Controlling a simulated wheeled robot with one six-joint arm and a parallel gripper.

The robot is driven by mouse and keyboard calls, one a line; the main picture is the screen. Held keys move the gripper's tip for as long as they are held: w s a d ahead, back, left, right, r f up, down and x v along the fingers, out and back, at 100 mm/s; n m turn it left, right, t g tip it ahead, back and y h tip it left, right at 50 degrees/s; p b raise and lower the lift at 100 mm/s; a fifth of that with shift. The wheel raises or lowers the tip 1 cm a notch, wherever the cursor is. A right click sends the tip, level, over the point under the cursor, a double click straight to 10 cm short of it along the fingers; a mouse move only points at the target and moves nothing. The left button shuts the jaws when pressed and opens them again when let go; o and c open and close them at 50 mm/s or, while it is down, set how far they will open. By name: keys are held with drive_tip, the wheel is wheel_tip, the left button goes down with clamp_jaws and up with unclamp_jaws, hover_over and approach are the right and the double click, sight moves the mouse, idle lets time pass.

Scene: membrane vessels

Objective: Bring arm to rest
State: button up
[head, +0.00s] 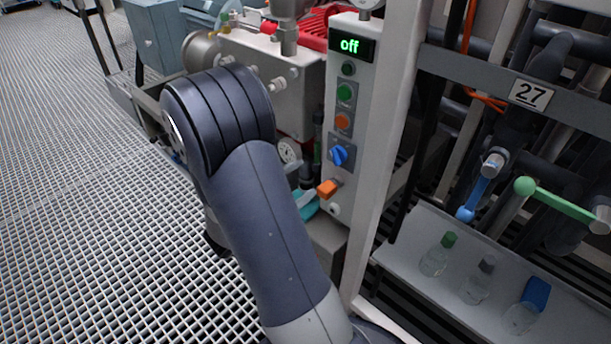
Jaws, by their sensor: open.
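My arm (262,215) rises from the bottom middle and bends at a dark, rounded joint (222,115) in front of the pump equipment. A small dark part (214,244) shows at the left edge of the arm, low down; I cannot tell what it is. My gripper's fingers are not visible, and the arm hides what lies behind it.
Grating floor (80,220) at left is clear.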

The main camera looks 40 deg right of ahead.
idle(0.3)
drive_tip(key=d, duration=0.3)
drive_tip(key=d+b, duration=0.1)
drive_tip(key=d, duration=0.3)
drive_tip(key=w+d+b, duration=0.1)
drive_tip(key=d, duration=0.2)
drive_tip(key=shift+d, duration=0.4)
